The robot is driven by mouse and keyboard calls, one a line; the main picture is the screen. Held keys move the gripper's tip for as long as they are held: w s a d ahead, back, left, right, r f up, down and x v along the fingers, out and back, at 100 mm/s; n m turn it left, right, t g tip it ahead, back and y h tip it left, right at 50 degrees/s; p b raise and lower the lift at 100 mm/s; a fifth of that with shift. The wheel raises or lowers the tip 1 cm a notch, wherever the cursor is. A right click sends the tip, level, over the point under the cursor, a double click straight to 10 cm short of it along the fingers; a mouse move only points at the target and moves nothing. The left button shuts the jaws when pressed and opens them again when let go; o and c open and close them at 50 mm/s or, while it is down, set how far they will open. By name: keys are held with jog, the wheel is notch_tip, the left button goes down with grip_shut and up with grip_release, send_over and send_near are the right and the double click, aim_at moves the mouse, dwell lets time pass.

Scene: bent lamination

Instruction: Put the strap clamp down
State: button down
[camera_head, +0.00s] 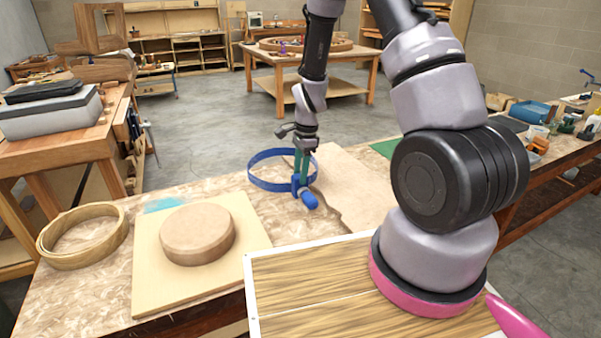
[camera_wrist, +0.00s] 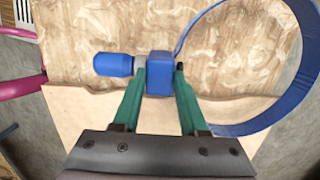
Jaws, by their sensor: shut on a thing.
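The blue strap clamp (camera_head: 255,177) is a round strap loop with a block and a handle. My gripper (camera_head: 301,182) is shut on its blue block, with the green fingers pointing down. The handle (camera_head: 309,201) sticks out toward the front. In the wrist view, the block (camera_wrist: 159,73) sits between the tips of my gripper (camera_wrist: 162,84), with the handle (camera_wrist: 114,64) to the left and the strap (camera_wrist: 297,80) curving off to the right. The clamp is over the workbench's far part; I cannot tell whether it touches the top.
A round wooden form (camera_head: 197,232) sits on a light square board (camera_head: 150,290). A ring of bent wood strips (camera_head: 82,238) lies left of it. A thin brown sheet (camera_head: 350,185) lies right of the clamp. Bare benchtop (camera_head: 235,187) shows between board and clamp.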

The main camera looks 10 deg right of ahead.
jog(key=shift+f, duration=0.15)
jog(key=shift+f, duration=0.25)
jog(key=shift+c, duration=2.2)
grip_release()
jog(key=s+d+r+n+t+y, duration=0.1)
jog(key=s+d+r+n+t, duration=0.15)
jog(key=r, duration=1.25)
jog(key=s+d+r+n+t, duration=0.1)
jog(key=s+r+n, duration=0.25)
jog(key=r, duration=1.15)
jog(key=s+d+r+n+t, duration=0.2)
jog(key=s+r+n+t, duration=0.2)
jog(key=s+r, duration=0.6)
jog(key=s+n, duration=0.1)
jog(key=s, duration=0.3)
jog(key=shift+d+r+n, duration=0.15)
jog(key=shift+n, duration=0.25)
